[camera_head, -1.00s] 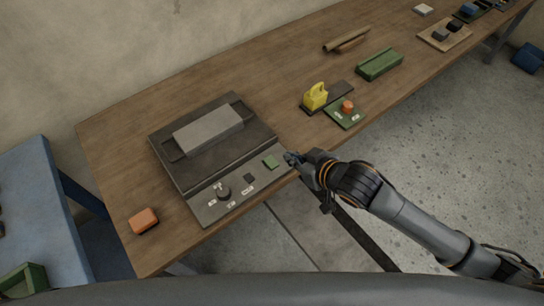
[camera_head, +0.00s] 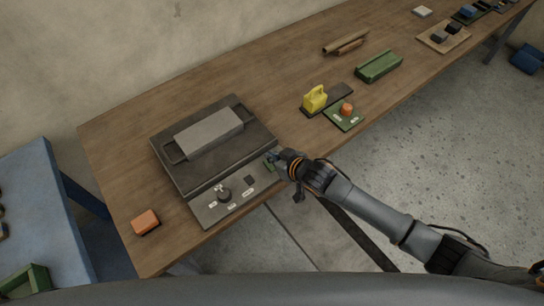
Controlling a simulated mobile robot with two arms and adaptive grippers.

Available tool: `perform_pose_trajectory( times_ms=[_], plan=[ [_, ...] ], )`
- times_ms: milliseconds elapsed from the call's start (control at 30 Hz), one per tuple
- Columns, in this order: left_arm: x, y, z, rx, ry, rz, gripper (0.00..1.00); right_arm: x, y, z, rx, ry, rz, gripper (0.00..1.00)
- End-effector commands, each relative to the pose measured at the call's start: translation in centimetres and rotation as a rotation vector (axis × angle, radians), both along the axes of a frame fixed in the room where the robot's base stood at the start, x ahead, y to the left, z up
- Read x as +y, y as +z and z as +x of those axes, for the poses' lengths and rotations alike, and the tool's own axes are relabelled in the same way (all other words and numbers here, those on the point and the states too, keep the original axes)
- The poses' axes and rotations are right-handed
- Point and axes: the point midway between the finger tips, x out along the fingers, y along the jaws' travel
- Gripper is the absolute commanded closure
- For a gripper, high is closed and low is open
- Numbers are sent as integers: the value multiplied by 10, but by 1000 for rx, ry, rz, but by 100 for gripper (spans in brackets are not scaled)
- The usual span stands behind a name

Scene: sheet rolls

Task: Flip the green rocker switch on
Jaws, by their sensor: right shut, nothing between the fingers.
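The green rocker switch (camera_head: 267,166) sits on the right part of the grey control panel (camera_head: 210,206), at the front of a dark machine (camera_head: 200,170) on the bench. My right gripper (camera_head: 273,157) is shut and empty. Its tip is over the switch and partly hides it; I cannot tell whether it touches. Which way the switch is tilted is too small to tell. My left gripper is not in view.
The panel also has a black knob (camera_head: 224,195) and a dark square switch (camera_head: 250,180). An orange block (camera_head: 145,221) lies to the left. A green plate with an orange button (camera_head: 346,109) and a yellow object (camera_head: 315,98) stand to the right.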

Motion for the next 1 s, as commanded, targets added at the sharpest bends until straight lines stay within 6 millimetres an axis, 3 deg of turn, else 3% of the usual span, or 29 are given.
perform_pose_trajectory(
  times_ms=[200, 533, 700, 1000],
  plan=[
    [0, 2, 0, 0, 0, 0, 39, 1, -12, 2, -1, 0, 1, 100],
    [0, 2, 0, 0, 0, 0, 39, 1, -13, 2, -1, 0, 1, 100],
    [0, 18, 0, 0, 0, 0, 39, 4, -12, 6, 54, -1, -39, 100],
    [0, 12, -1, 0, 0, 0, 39, 2, -18, 3, 49, -1, -36, 100]
  ],
)
